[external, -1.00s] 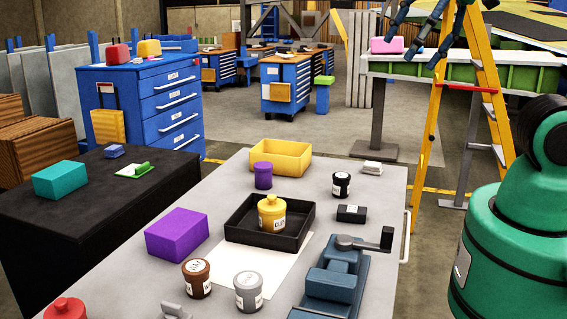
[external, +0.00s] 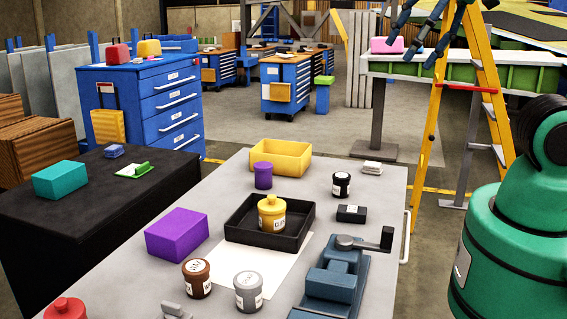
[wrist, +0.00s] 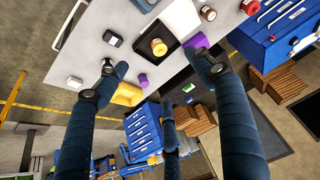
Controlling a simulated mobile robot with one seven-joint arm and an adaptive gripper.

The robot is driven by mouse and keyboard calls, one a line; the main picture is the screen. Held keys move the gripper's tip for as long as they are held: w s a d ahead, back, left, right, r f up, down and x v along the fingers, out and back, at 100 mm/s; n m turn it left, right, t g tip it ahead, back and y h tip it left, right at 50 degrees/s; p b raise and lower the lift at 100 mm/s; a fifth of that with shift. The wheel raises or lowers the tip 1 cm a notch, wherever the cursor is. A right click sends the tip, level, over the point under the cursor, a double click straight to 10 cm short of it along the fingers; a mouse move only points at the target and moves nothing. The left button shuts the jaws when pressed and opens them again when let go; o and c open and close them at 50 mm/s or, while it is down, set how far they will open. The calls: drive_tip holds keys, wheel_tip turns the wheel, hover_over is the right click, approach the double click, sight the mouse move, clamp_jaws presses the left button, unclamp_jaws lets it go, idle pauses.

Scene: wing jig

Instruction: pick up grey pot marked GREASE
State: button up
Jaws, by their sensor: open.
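The grey pot (external: 249,290) has a grey lid and a white label whose text is too small to read. It stands upright on the near part of the grey table (external: 215,215), right of a brown pot (external: 197,278). I cannot make out the grey pot in the wrist view. My gripper (external: 411,46) hangs at the upper right of the external view, high up and well away from the grey pot. In the wrist view my gripper (wrist: 157,68) has its dark blue fingers spread wide with nothing between them.
A blue vise (external: 334,278) stands right of the grey pot. A black tray (external: 240,236) holds a yellow pot (external: 272,212). A white sheet (external: 262,262) lies behind the grey pot. A purple box (external: 177,235) is at left. A yellow ladder (external: 485,80) stands beyond the table.

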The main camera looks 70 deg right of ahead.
drive_tip(key=shift+w, duration=0.15)
drive_tip(key=g+b, duration=0.2)
drive_tip(key=g, duration=0.4)
hover_over(250, 279)
wheel_tip(250, 279, down, 32)
drive_tip(key=shift+n, duration=0.4)
wheel_tip(250, 279, down, 8)
drive_tip(key=shift+f+b, duration=0.2)
drive_tip(key=shift+b, duration=0.6)
drive_tip(key=shift+f, duration=0.1)
